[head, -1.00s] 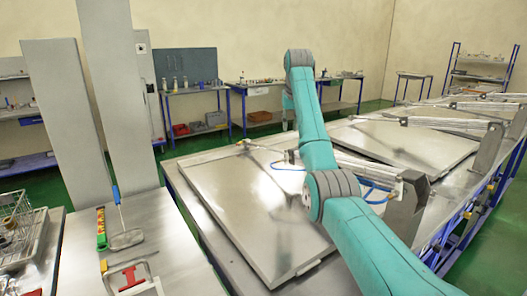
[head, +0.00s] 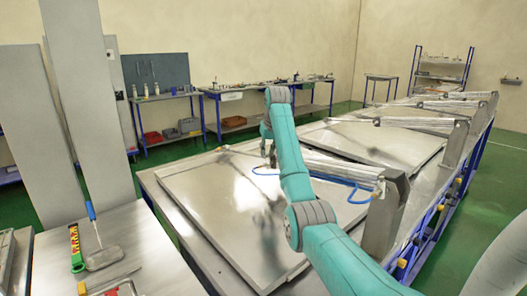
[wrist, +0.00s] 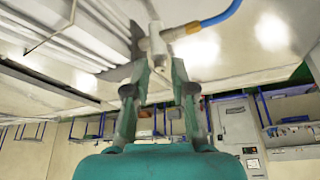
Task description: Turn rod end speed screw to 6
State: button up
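In the wrist view a pale metal fitting with a small screw-like end (wrist: 159,62) lies between the fingers of my gripper (wrist: 159,72). A blue hose (wrist: 219,14) joins the fitting on the right. The fingers stand apart on either side of it; contact is not clear. In the head view my gripper (head: 268,152) is low over the nearest metal lid (head: 215,205), at the far left end of the nearest pneumatic cylinder (head: 340,170). My arm hides part of this cylinder. Any scale on the screw is too small to read.
More lids and cylinders (head: 415,124) continue along the bench to the back right. A side table (head: 150,245) at lower left holds a brush-like tool (head: 103,257) and a level (head: 76,250). Tall grey panels (head: 85,90) stand at left. Green floor (head: 500,160) is open at right.

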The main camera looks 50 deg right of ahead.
jog(key=shift+w+f, duration=0.1)
jog(key=shift+f, duration=0.05)
grip_shut()
jog(key=shift+m, duration=0.3)
